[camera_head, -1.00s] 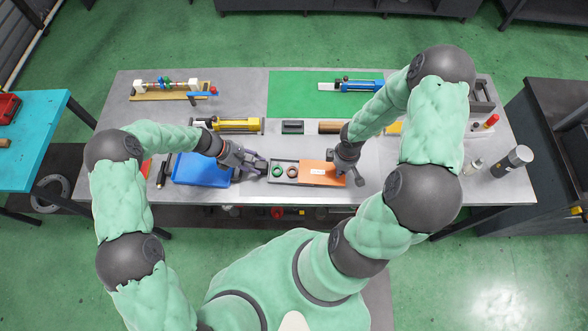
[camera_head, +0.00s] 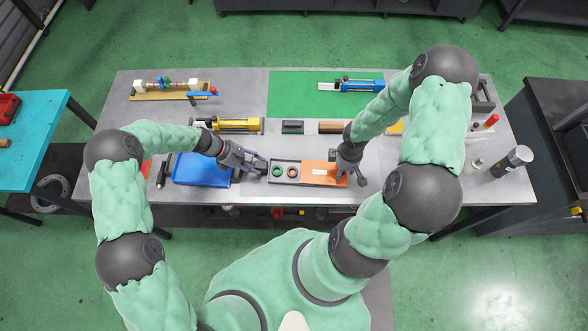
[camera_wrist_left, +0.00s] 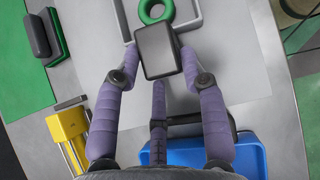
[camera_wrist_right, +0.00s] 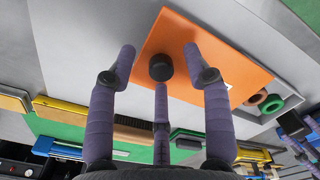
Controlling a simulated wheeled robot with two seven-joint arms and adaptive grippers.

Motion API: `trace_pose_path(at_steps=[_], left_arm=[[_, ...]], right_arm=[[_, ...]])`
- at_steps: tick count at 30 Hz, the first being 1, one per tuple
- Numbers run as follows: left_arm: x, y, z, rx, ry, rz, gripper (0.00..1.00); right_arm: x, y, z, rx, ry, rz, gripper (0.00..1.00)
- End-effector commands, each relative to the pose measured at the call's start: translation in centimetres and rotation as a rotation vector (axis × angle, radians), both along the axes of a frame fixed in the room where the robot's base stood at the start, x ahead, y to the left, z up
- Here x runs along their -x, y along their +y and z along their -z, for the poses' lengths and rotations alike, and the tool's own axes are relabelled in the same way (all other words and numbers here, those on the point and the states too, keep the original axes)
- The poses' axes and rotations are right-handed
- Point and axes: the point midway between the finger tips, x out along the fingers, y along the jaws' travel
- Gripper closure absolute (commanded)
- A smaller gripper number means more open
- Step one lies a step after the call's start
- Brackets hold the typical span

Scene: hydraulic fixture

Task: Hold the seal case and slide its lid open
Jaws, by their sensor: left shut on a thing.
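The seal case (camera_head: 284,181) is a grey tray near the table's front edge, with a green ring (camera_head: 277,171) and a brown ring (camera_head: 292,171) showing in its uncovered left part. Its orange lid (camera_head: 318,178) covers the right part. My left gripper (camera_head: 262,165) is shut on the black end block of the case, which shows between its fingers in the left wrist view (camera_wrist_left: 158,50). My right gripper (camera_head: 347,178) is over the lid's right part. In the right wrist view its fingers (camera_wrist_right: 158,55) stand apart around a black knob (camera_wrist_right: 161,67), with gaps on both sides.
A blue tray (camera_head: 190,178) lies left of my left gripper. Behind the case are a yellow cylinder (camera_head: 237,125), a dark block (camera_head: 292,127) and a brown bar (camera_head: 330,127). Bottles stand at the right. Bare table lies between the case and that row.

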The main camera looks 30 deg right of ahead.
Motion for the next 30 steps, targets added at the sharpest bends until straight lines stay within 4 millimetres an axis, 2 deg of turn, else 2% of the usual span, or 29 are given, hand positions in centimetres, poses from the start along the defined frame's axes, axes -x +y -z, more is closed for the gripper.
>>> trace_pose_path(at_steps=[8,14,24,30], left_arm=[[0.0,0.0,0.1,-0.001,-0.002,0.000,1.00],[0.0,0.0,0.1,-0.001,-0.002,0.000,1.00],[0.0,0.0,0.1,-0.001,-0.002,0.000,1.00],[0.0,0.0,0.1,-0.001,-0.002,0.000,1.00]], right_arm=[[-0.1,0.0,-0.8,0.000,-0.001,0.000,0.50],[-0.1,-0.1,-3.6,0.002,-0.003,0.001,0.50],[0.0,0.0,-9.6,0.002,-0.003,0.001,0.50],[0.0,0.0,-11.6,0.001,-0.002,0.000,0.50]])
